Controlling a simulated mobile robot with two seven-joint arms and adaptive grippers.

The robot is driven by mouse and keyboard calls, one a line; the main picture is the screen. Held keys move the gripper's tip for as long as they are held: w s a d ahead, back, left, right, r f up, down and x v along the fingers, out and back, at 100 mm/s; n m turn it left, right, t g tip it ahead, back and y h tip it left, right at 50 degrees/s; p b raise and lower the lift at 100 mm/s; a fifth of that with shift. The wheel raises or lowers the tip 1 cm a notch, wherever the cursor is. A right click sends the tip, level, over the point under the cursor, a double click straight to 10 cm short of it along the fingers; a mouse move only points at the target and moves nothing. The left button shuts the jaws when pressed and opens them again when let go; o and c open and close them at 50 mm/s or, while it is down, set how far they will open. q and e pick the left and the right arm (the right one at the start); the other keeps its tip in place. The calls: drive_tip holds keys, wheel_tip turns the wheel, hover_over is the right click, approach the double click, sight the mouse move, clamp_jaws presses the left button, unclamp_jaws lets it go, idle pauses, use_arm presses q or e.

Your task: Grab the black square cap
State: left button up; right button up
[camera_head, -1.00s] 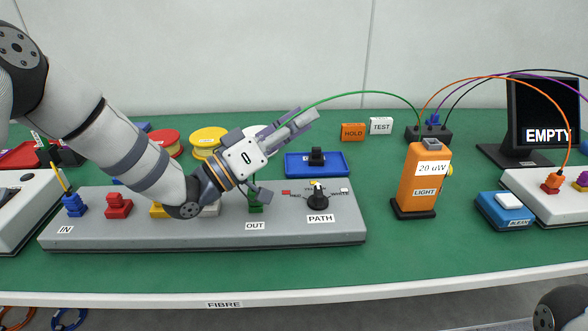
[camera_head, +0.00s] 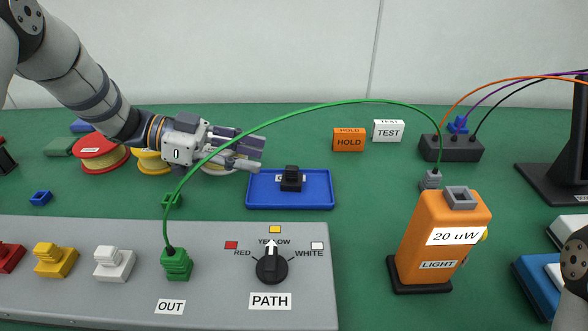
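The black square cap (camera_head: 291,179) sits upright on the blue tray (camera_head: 322,203), in front of a partly hidden white label. My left gripper (camera_head: 256,158) is left of and a little behind the cap, above the table. Its fingers point right and look apart, with nothing seen between them; they do not touch the cap. The green cable passes in front of this gripper. My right gripper is not in view; only a part of my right arm shows at the lower right edge.
The green cable (camera_head: 330,104) arches from the green OUT plug (camera_head: 176,264) on the grey panel (camera_head: 210,235) to the orange light meter (camera_head: 420,222). HOLD (camera_head: 348,142) and TEST (camera_head: 388,132) blocks stand behind the tray. Spools (camera_head: 100,155) lie at left. Green table is clear right of the tray.

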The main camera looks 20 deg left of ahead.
sight(289, 167)
use_arm(q)
drive_tip(key=x, duration=0.7)
drive_tip(key=shift+w+f, duration=0.15)
drive_tip(key=shift+f, duration=0.25)
clamp_jaws()
